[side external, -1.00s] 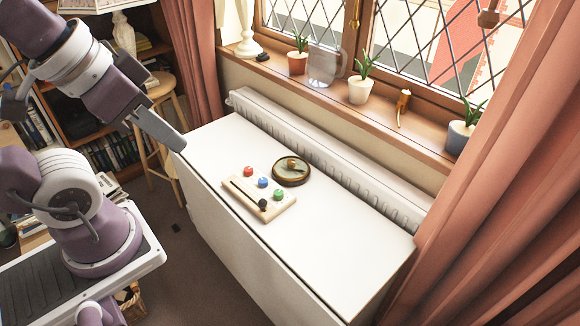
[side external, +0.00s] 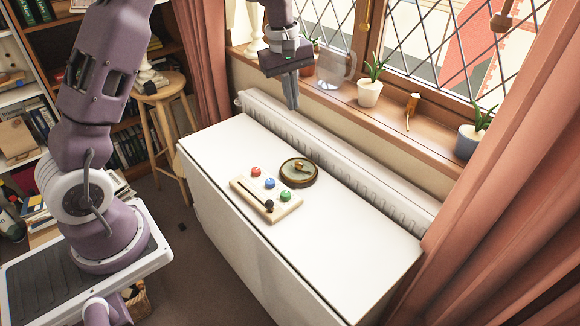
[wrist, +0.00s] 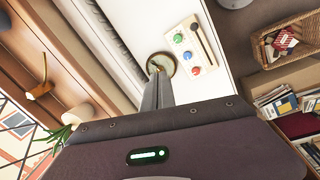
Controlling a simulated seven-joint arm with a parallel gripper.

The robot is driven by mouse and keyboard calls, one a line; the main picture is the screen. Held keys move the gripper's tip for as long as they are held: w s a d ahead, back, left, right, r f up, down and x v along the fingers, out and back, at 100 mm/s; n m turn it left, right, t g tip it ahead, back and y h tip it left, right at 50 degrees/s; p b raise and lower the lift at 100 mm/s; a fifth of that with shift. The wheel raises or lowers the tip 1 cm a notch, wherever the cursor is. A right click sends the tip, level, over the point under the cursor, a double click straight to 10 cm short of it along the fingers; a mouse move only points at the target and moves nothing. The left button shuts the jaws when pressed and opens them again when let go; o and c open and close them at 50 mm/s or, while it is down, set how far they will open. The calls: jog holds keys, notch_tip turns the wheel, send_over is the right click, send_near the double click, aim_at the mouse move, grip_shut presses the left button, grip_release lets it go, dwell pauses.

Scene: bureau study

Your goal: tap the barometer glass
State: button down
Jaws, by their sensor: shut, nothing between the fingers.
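The barometer (side external: 299,172) lies flat on the white table, a round dark-rimmed dial with a pale greenish face and a small brass piece on it. It also shows in the wrist view (wrist: 169,59), partly hidden by my fingers. My gripper (side external: 293,107) is shut and empty, its fingers pointing down. It hangs well above the table, over the radiator side, apart from the barometer. In the wrist view the fingertips (wrist: 156,74) overlap the lower left of the dial.
A wooden board (side external: 266,200) with red, blue, green and black knobs lies close beside the barometer. A white radiator (side external: 330,160) runs along the table's back. The sill above holds potted plants (side external: 370,93) and a glass jug (side external: 336,66). The table's right half is clear.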

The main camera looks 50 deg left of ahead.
aim_at(290, 174)
jog(key=w+a+f+n, duration=0.1)
jog(key=w+a+f, duration=0.1)
jog(key=f, duration=0.4)
jog(key=w+a+f+n+g, duration=0.1)
jog(key=w+a+f+n, duration=0.1)
jog(key=f, duration=0.5)
jog(key=shift+a+f+n+g, duration=0.25)
jog(key=shift+a+n+g, duration=0.05)
jog(key=shift+a, duration=0.45)
notch_tip(290, 174, down, 14)
